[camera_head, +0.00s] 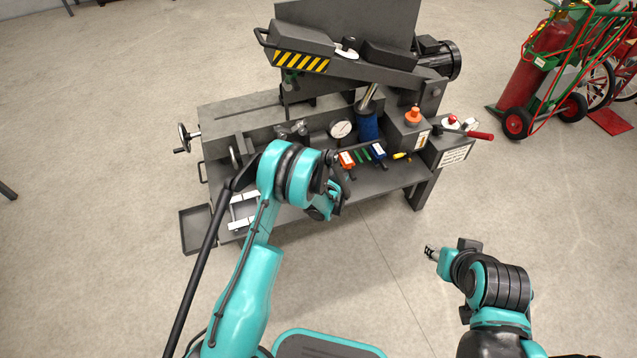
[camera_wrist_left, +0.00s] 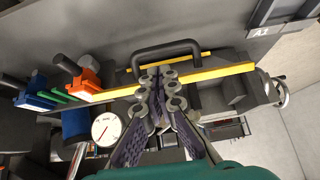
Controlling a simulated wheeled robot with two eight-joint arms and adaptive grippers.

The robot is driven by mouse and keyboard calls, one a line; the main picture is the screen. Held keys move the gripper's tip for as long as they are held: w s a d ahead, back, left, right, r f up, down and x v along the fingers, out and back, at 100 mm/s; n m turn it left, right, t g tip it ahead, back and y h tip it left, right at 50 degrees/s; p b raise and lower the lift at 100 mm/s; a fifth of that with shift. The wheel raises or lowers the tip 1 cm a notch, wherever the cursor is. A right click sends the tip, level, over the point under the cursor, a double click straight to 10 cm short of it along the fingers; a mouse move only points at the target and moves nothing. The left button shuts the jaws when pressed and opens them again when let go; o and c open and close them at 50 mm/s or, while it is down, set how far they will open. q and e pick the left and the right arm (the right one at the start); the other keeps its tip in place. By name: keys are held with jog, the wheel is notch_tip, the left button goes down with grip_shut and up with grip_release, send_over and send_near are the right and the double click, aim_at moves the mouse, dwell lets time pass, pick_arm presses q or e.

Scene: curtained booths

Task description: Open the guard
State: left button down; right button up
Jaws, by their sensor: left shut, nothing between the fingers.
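In the left wrist view a black bow-shaped handle (camera_wrist_left: 166,47) stands out from a grey panel (camera_wrist_left: 105,35) with yellow edge strips (camera_wrist_left: 218,72). I take this panel to be the guard, but cannot be certain. My left gripper (camera_wrist_left: 160,76) is shut and empty, its tips close to the handle; I cannot tell whether they touch it. In the head view my left gripper (camera_head: 328,200) is over the front of the grey machine (camera_head: 240,112), and my arm hides part of that front. My right gripper (camera_head: 431,252) is over bare floor, too small to read its jaws.
A striped black-and-yellow head (camera_head: 300,62) tops the machine. A red cylinder on a trolley (camera_head: 527,85) stands at right. Floor in front is clear.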

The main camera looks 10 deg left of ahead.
pick_arm(q)
jog(key=b+x, duration=0.1)
jog(key=x, duration=0.3)
jog(key=shift+w+a+f, duration=0.1)
jog(key=shift+w+f, duration=0.15)
jog(key=shift+f, duration=0.1)
jog(key=s+f, duration=0.1)
jog(key=s+d+f, duration=0.1)
jog(key=f, duration=0.1)
jog(key=shift+d+f, duration=0.15)
jog(key=shift+f, duration=0.1)
